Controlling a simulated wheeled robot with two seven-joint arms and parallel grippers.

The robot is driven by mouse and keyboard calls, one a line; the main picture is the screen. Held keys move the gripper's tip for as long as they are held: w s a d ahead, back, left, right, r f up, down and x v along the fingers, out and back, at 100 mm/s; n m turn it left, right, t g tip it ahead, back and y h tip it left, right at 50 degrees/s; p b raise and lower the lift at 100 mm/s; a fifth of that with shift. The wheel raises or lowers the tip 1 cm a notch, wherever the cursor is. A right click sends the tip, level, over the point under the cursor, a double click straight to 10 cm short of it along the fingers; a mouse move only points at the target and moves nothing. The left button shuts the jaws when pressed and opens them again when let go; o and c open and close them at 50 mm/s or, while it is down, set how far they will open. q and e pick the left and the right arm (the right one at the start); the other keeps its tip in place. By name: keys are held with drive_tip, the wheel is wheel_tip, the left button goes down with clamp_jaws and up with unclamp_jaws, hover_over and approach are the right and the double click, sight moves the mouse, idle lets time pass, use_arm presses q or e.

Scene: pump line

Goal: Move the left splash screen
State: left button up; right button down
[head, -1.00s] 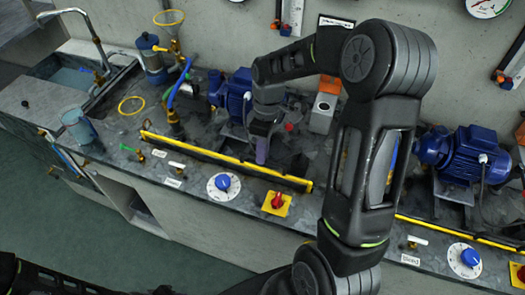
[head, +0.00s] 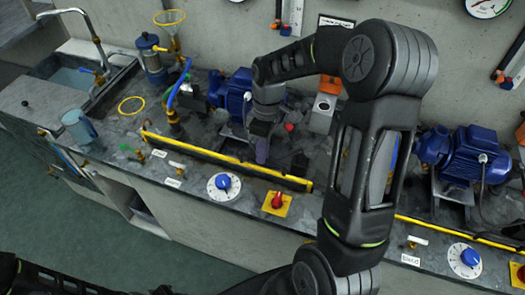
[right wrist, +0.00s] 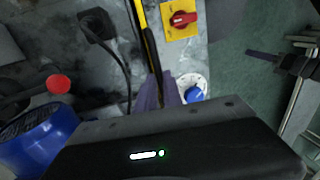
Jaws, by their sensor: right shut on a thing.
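The left splash screen (head: 222,160) is a long, low barrier with a yellow top edge and a dark face. It stands along the front of the bench, left of my right arm. My right gripper (head: 262,155) points down at its right half, with purple fingers shut on it. In the right wrist view the purple fingertips (right wrist: 158,90) meet the yellow-and-black strip of the screen (right wrist: 147,35); the exact contact is partly hidden. A dark purple finger, apparently of my left gripper (right wrist: 264,56), shows at the right of that view, over the floor; its opening is unclear.
A blue dial (head: 223,183) and a red switch on a yellow plate (head: 277,203) lie in front of the screen. A blue pump (head: 234,94) stands behind it. A blue cup (head: 80,127) and yellow ring (head: 131,105) are left. My right arm hides the middle bench.

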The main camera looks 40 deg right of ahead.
idle(0.3)
wheel_tip(320, 180, down, 4)
drive_tip(key=b, duration=0.3)
drive_tip(key=shift+f, duration=0.25)
drive_tip(key=shift+s+r, duration=0.1)
drive_tip(key=shift+r, duration=0.05)
drive_tip(key=c, duration=1.5)
unclamp_jaws()
approach(262, 168)
drive_tip(key=shift+r+b, duration=0.15)
drive_tip(key=shift+b, duration=0.3)
